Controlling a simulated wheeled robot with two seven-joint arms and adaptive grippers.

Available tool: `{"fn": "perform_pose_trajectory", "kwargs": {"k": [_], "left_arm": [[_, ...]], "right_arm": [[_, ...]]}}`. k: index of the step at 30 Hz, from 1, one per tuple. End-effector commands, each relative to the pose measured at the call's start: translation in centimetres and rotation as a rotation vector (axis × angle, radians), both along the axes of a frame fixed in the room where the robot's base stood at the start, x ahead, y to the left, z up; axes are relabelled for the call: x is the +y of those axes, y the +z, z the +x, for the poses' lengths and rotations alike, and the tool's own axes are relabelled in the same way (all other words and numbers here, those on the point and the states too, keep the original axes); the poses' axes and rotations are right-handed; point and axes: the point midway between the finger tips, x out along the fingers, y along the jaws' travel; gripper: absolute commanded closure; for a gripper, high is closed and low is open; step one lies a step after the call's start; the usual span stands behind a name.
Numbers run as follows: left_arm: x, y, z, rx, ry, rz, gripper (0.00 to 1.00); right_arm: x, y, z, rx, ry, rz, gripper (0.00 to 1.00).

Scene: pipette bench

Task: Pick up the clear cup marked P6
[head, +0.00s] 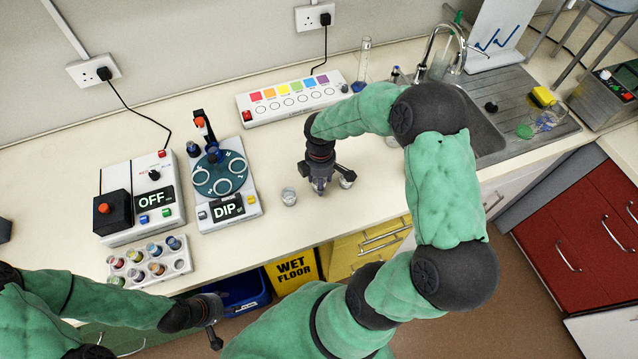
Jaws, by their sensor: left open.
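Two small clear cups stand near the front of the bench, one (289,197) left of my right gripper and one (347,182) at its right side. I cannot read a P6 mark on either. My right gripper (323,182) points down between them, with its fingers spread and nothing seen between them. A finger partly covers the right cup; I cannot tell whether they touch. My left gripper (214,334) is open and empty at the lower left, in front of the bench edge and away from the cups.
A white rack (150,277) of several coloured vials, an OFF box (155,197) and a DIP turntable device (222,180) stand at left. A strip of coloured squares (290,97) lies behind the cups. The sink (480,125) is at right. Bench between the DIP device and cups is clear.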

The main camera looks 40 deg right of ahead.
Motion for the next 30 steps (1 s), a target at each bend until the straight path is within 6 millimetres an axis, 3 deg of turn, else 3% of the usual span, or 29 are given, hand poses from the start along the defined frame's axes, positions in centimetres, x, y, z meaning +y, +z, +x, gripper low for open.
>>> {"fn": "perform_pose_trajectory", "kwargs": {"k": [1, 3, 19, 25, 30], "left_arm": [[0.0, 0.0, 0.0, 0.000, 0.000, 0.000, 0.51], [0.0, 0.0, 0.0, 0.000, 0.000, 0.000, 0.51], [0.0, 0.2, 0.0, 0.000, 0.000, 0.000, 0.51], [0.0, 0.7, 0.0, 0.000, 0.000, 0.000, 0.51], [0.0, 1.4, 0.0, 0.000, 0.000, 0.000, 0.51]], "right_arm": [[0.0, 0.0, 0.0, 0.000, 0.000, 0.000, 0.74], [0.0, 0.0, 0.0, 0.000, 0.000, 0.000, 0.91], [0.0, 0.8, 0.0, -0.001, 0.000, 0.000, 0.91], [0.0, 3.5, 0.1, -0.004, -0.001, 0.000, 0.91], [1.7, 6.7, -2.2, -0.004, 0.002, -0.001, 0.91]]}}
